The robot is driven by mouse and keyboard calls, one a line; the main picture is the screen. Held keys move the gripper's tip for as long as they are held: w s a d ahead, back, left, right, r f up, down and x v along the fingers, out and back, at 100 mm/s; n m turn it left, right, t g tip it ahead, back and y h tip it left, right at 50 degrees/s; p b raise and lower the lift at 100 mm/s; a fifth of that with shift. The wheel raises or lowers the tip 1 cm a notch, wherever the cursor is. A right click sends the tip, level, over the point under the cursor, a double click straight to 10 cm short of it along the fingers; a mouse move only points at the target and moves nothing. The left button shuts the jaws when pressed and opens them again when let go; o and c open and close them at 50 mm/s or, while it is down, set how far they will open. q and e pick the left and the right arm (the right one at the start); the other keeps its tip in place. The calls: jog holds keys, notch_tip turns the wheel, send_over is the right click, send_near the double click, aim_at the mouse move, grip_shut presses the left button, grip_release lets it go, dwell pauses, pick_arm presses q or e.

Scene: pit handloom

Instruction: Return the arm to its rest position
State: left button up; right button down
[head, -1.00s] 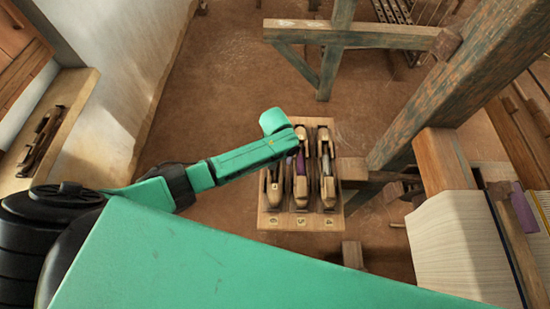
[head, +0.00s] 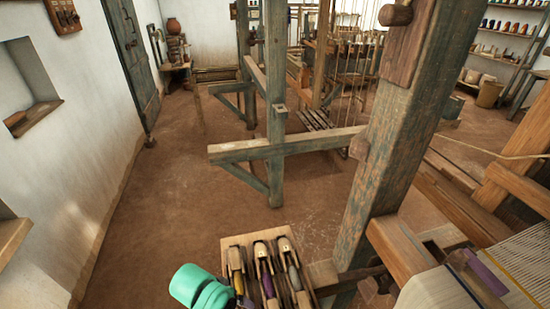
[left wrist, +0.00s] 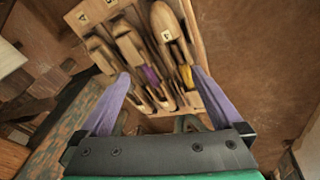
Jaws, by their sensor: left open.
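In the head view the shuttles (head: 265,265) lie side by side in the rack. My right gripper is not in view.
A thick weathered loom post (head: 375,160) rises right of the rack. A braced timber frame (head: 275,145) stands behind it. Woven cloth (head: 437,290) on the loom is at lower right. A white wall (head: 90,130) runs along the left. The floor (head: 170,190) between wall and frame is clear.

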pick_arm(q)
jog(key=s+a+r+m+t+y, duration=0.1)
jog(key=s+a+r, duration=0.2)
jog(key=a, duration=0.3)
jog(key=s+a+r+y, duration=0.1)
jog(key=s+a+r, duration=0.2)
jog(key=a, duration=0.3)
jog(key=s+f+g+b, duration=0.1)
jog(key=s+f+b, duration=0.15)
jog(key=f, duration=1.25)
jog(key=s+f+b, duration=0.1)
jog(key=f+b, duration=0.2)
jog(key=f, duration=1.2)
jog(key=s+a+f+g+b, duration=0.1)
jog(key=s+a+f+b, duration=0.1)
jog(key=s+f, duration=1.3)
jog(key=shift+s+a+f+b, duration=0.3)
jog(key=shift+s+a+f, duration=0.1)
jog(key=shift+f, duration=0.15)
